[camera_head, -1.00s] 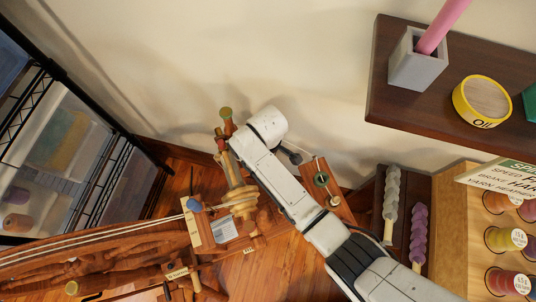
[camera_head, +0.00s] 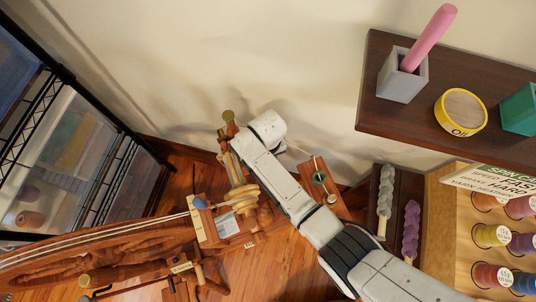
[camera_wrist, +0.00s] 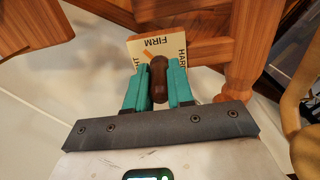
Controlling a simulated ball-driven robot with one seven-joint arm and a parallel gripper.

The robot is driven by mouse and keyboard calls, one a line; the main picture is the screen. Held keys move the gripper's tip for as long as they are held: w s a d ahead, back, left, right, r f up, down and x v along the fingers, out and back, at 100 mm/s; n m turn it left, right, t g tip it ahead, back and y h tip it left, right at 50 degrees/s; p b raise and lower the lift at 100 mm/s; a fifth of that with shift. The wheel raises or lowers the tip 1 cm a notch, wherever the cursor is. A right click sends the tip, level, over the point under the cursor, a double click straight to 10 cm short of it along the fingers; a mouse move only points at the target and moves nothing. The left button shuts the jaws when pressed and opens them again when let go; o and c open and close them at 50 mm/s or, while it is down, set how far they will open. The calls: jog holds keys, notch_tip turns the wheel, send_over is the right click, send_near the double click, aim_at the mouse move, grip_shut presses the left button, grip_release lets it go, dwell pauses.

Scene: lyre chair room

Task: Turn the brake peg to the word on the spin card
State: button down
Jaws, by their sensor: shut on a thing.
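In the wrist view my gripper (camera_wrist: 158,88) has its teal fingers closed on both sides of the dark brown brake peg (camera_wrist: 158,76). Behind the peg is a cream dial plate (camera_wrist: 172,48) with FIRM at the top, HARD at the right, and a partly hidden word ending in HT at the left. A small orange pointer (camera_wrist: 148,54) shows above the peg, near FIRM and a little to its left. In the head view the spin card (camera_head: 490,185) at the right, partly cut off, has a line that reads BRAKE HARD. My arm hides the peg and fingers there.
The wooden spinning wheel (camera_head: 120,248) fills the lower left, close to my arm. A dark shelf (camera_head: 400,117) with a pen pot and oil tin juts from the wall. A bobbin rack (camera_head: 450,240) stands right, beside grey and purple yarn (camera_head: 411,230).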

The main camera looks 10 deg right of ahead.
jog(key=shift+m, duration=0.4)
jog(key=c, duration=1)
grip_release()
jog(key=shift+r, duration=0.1)
notch_tip(320, 180, up, 11)
jog(key=shift+f+p, duration=0.2)
jog(key=shift+p, duration=0.6)
jog(key=shift+d, duration=0.1)
